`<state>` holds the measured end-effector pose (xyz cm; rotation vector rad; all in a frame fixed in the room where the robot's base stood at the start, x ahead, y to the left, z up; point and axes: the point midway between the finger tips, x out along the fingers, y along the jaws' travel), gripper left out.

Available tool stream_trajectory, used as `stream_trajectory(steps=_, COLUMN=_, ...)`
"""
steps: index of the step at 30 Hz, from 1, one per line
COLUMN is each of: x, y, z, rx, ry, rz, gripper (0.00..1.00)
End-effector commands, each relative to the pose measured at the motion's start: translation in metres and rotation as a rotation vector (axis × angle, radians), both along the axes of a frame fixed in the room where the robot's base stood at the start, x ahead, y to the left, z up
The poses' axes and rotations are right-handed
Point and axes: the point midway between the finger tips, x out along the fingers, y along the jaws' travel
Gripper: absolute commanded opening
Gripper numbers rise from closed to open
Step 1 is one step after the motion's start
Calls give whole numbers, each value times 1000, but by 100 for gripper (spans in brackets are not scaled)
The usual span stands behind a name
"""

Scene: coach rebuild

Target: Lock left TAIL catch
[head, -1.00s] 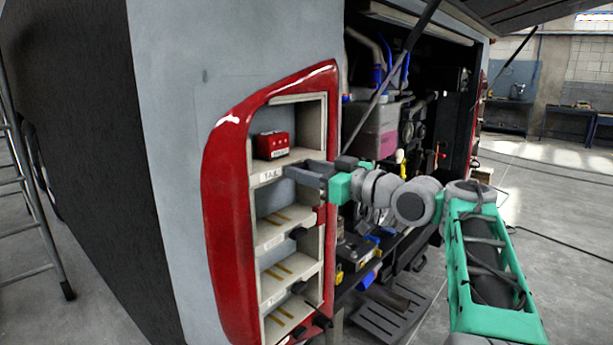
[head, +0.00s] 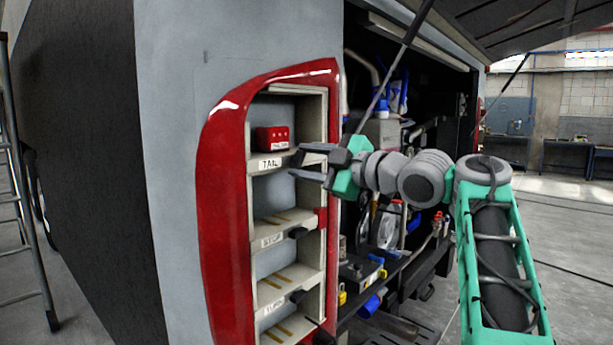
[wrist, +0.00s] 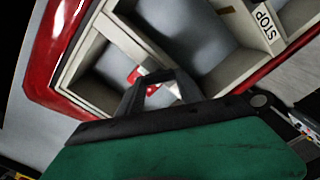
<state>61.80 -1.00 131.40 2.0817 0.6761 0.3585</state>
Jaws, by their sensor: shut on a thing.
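The TAIL slot is the top compartment of the red-rimmed lamp housing (head: 222,210); a red lamp module (head: 273,139) sits in it, above the TAIL label (head: 270,164). My gripper (head: 297,161) is at the right end of the TAIL shelf edge, its two dark fingers one above the other. It is shut on the TAIL catch (head: 297,157), a small dark piece mostly hidden between the fingers. I cannot tell the catch's angle. In the wrist view my gripper (wrist: 153,92) reaches the shelf edge, with part of the red module (wrist: 135,75) behind it.
Lower slots, including STOP (head: 272,240), are empty and have dark catches (head: 298,233) sticking out at their right ends. The open engine bay (head: 395,190) lies to the right, with a prop rod (head: 390,75) above my wrist. A ladder (head: 22,200) stands at left.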

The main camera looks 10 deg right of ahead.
Motion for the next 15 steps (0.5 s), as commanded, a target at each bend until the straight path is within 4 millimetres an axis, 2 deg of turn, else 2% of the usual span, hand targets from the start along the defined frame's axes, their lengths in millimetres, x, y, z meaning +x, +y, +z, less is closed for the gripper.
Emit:
stream_trajectory(steps=1, x=0, y=0, z=-5, rx=-34, ry=-24, rz=1, gripper=1)
stream_trajectory(steps=15, x=0, y=1, z=-4, rx=-357, ry=-259, rz=1, gripper=1)
